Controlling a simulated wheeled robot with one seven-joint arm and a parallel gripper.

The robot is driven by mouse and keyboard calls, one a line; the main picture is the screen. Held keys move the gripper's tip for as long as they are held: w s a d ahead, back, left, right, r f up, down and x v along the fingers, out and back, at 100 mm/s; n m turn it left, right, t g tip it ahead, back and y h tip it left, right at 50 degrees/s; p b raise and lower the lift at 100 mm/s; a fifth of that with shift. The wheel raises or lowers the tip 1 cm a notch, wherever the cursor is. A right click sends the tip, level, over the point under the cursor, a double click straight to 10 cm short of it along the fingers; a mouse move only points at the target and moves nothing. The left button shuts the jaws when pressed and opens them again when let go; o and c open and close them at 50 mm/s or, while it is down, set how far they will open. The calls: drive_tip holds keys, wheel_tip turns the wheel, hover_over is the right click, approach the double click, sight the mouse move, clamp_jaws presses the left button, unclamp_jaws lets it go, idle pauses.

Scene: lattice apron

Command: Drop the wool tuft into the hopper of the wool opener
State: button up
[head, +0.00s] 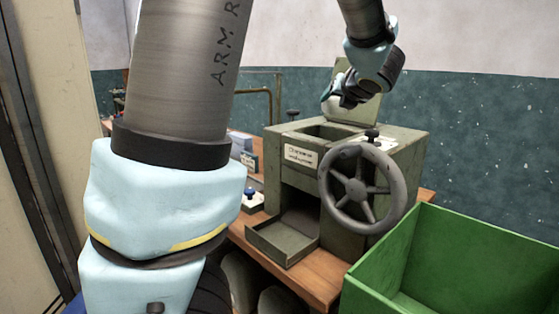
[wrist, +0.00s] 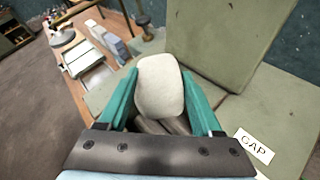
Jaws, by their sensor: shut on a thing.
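The wool tuft (wrist: 160,86) is a smooth, off-white rounded lump in the wrist view. My gripper (wrist: 158,88) is shut on it, with a teal finger on each side. In the head view my gripper (head: 338,104) is above the top of the wool opener (head: 408,150), a grey-green box with a handwheel. The hopper (head: 328,132) is the dark opening in its top, and my gripper is above and near its back right part. In the wrist view the tuft and my gripper hide most of the opening.
A raised lid (wrist: 225,40) stands behind the hopper. A green bin (head: 470,255) stands at the front right. Small items lie on the wooden bench (head: 250,232) to the left.

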sight(340, 111)
wheel_tip(340, 111, down, 3)
drive_tip(key=shift+f+b, duration=0.2)
drive_tip(key=shift+b, duration=0.75)
drive_tip(key=o, duration=1.4)
drive_tip(key=shift+s+r, duration=0.1)
drive_tip(key=b+v, duration=0.1)
drive_tip(key=v, duration=0.9)
drive_tip(key=shift+s+r, duration=0.1)
drive_tip(key=shift+s, duration=0.25)
